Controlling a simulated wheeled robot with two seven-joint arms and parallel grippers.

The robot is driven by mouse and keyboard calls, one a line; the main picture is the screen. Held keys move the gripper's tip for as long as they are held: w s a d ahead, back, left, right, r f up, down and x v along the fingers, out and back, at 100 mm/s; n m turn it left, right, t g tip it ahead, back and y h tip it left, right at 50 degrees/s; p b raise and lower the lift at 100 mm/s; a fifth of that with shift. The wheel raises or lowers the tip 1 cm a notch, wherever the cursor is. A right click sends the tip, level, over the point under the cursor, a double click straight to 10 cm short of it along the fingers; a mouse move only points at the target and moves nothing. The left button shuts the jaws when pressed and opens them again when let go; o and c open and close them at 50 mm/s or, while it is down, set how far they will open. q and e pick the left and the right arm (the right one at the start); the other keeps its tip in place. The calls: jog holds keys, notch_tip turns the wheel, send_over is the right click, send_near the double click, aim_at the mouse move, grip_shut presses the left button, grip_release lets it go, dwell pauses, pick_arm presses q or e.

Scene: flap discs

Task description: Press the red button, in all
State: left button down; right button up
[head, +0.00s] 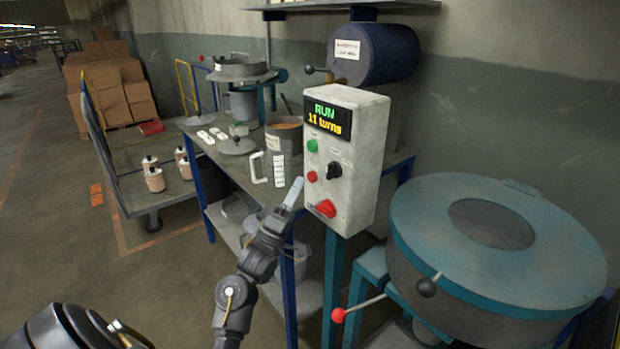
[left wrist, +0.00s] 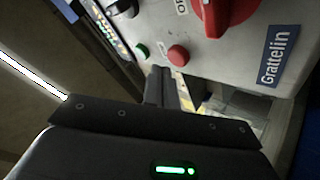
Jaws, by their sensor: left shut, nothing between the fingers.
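The red button (head: 312,177) is a small round button on the front of a pale grey control box (head: 364,150), below a green button (head: 313,146). The box's display (head: 328,118) reads "RUN" and "11 turns". My left gripper (head: 297,184) is shut and empty, its fingertips just left of the red button in the head view. In the left wrist view the red button (left wrist: 178,54) shows just beyond the shut fingertips (left wrist: 160,72). I cannot tell whether they touch it. My right gripper is not in view.
A black selector knob (head: 334,170) and a larger red rotary switch (head: 325,208) sit close to the red button. A teal round drum (head: 495,240) stands at the right. A workbench (head: 215,150) with pots and a white handle (head: 256,168) is behind my left gripper.

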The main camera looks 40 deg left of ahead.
pick_arm(q)
jog(key=shift+w, duration=0.1)
jog(key=shift+w+d, duration=0.15)
jog(key=shift+w, duration=0.15)
jog(key=shift+w+d, duration=0.1)
jog(key=shift+w, duration=0.3)
dwell(0.8)
jog(key=shift+s+p, duration=0.1)
jog(key=shift+p, duration=0.2)
jog(key=shift+s+a+p, duration=0.25)
jog(key=shift+s+p, duration=0.15)
jog(key=shift+s, duration=0.3)
